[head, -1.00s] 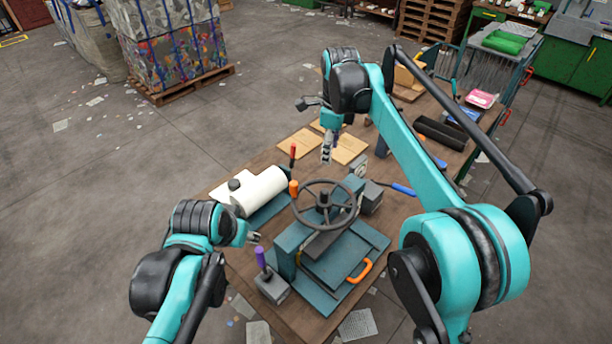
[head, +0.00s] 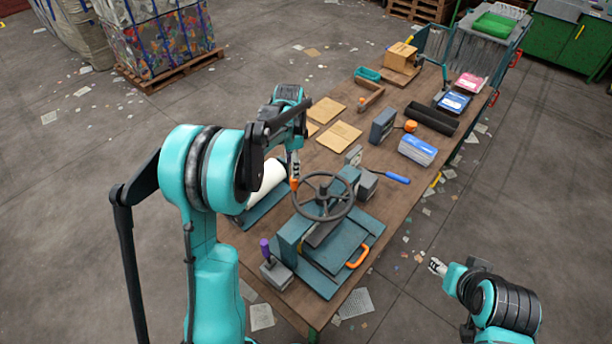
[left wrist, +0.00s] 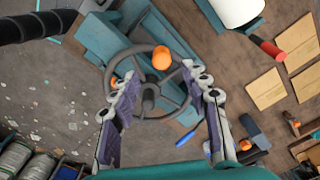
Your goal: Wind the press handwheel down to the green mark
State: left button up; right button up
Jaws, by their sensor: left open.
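The press handwheel (head: 323,197) is a dark spoked wheel above the blue-grey press (head: 292,238). Its orange knob (head: 294,184) stands upright on the rim at the left. My left gripper (head: 294,163) is just above the knob. In the left wrist view, the left gripper (left wrist: 160,75) is open. Its fingers are spread either side of the orange knob (left wrist: 162,58), with the wheel (left wrist: 148,108) beneath; I cannot tell whether they touch it. My right gripper (head: 437,267) is off the table's right side, its opening too small to tell. I cannot make out a green mark.
A purple-handled lever box (head: 275,272) stands left of the press, and a white roll (head: 268,177) lies behind it, partly hidden by my left arm. A blue-handled tool (head: 397,178) lies right of the wheel. Cardboard sheets (head: 338,135) lie farther back on the table.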

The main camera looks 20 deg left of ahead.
pick_arm(q)
jog(key=shift+w+d+f, duration=0.1)
jog(key=shift+w+f, duration=0.15)
jog(key=shift+f, duration=0.25)
notch_tip(320, 180, down, 7)
jog(key=shift+f, duration=0.1)
grip_shut()
